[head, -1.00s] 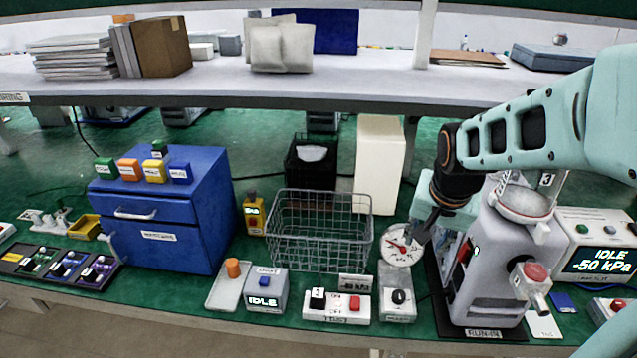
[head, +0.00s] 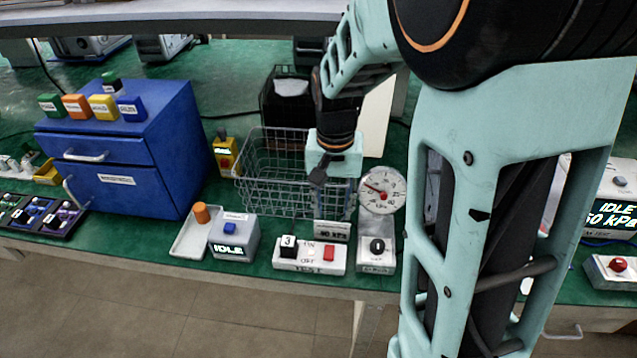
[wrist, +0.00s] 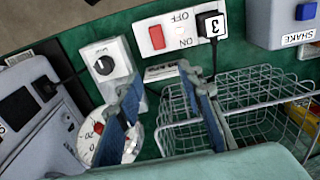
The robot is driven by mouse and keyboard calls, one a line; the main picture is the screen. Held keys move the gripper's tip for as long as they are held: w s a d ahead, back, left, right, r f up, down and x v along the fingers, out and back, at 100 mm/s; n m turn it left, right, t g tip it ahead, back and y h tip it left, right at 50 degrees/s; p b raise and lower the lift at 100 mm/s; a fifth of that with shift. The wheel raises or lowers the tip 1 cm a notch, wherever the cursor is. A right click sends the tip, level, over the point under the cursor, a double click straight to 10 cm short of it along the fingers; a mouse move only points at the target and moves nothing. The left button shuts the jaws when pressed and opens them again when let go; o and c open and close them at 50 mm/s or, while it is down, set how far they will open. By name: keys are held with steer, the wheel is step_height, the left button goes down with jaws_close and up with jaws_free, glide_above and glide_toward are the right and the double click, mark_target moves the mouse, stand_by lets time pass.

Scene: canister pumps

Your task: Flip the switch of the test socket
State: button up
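The test socket (head: 310,262) is a low white box at the bench's front edge, with ON and OFF lettering. Its red rocker switch (head: 328,254) is at the right end, and a black plug marked 3 (head: 289,250) sits at the left end. In the wrist view the socket (wrist: 183,52) appears upside down, with the red switch (wrist: 157,38) beyond the fingertips and the plug (wrist: 210,24) to the right. My gripper (head: 318,182) is above the wire basket's front, behind and above the socket. Its fingers are apart and empty in the wrist view (wrist: 160,76). Which way the switch is set is unclear.
The wire basket (head: 255,185) stands behind the socket. A dial gauge (head: 381,190) and a black-knob box (head: 376,262) are to the right. The SHAKE box (head: 236,236), reading IDLE, is to the left. A small display stand (head: 332,230) stands just behind the socket.

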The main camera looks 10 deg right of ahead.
mark_target(330, 246)
steer(key=f, duration=0.7)
steer(key=f+b, duration=0.1)
steer(key=f, duration=0.3)
steer(key=shift+s+a+f, duration=0.1)
steer(key=shift+s+a, duration=0.15)
steer(key=shift+s, duration=0.1)
steer(key=shift+c, duration=0.5)
jaws_close()
